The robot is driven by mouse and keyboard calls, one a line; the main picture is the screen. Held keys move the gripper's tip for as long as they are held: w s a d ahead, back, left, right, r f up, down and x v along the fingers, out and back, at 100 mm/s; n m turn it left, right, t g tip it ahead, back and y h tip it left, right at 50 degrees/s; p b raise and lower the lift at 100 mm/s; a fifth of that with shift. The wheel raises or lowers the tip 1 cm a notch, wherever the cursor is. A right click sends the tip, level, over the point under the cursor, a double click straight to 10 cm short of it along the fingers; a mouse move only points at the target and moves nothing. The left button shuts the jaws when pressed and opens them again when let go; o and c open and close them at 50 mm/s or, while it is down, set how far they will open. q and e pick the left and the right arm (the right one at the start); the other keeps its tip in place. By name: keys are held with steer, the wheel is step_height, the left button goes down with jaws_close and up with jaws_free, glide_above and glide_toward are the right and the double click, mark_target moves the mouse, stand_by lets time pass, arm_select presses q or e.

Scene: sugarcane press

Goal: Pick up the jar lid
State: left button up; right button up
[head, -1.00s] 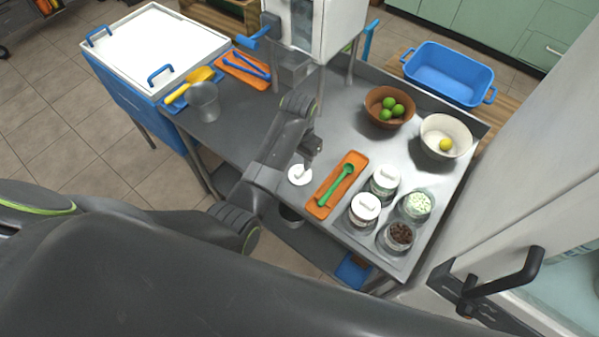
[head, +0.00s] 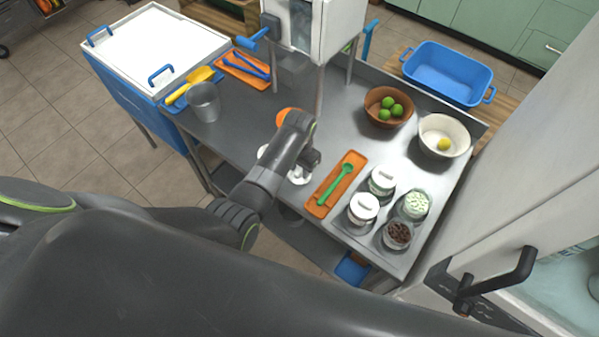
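A loose white jar lid (head: 299,179) lies on the steel table, left of the orange tray, partly covered by my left gripper. My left gripper (head: 308,162) is at the lid's upper edge in the picture; its fingertips are too small and dark to read, and I cannot tell whether it touches the lid. Two jars wear white lids (head: 382,179) (head: 363,206). Two jars stand open, one with pale green pieces (head: 414,205) and one with dark brown pieces (head: 397,236). My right gripper is not in view.
An orange tray (head: 325,205) with a green spoon (head: 338,183) lies between lid and jars. A brown bowl (head: 374,112) of green fruit and a white bowl (head: 432,150) stand behind. Part of a white item (head: 262,152) and an orange item (head: 287,113) show beside my arm.

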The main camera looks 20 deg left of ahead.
arm_select(q)
jaws_close()
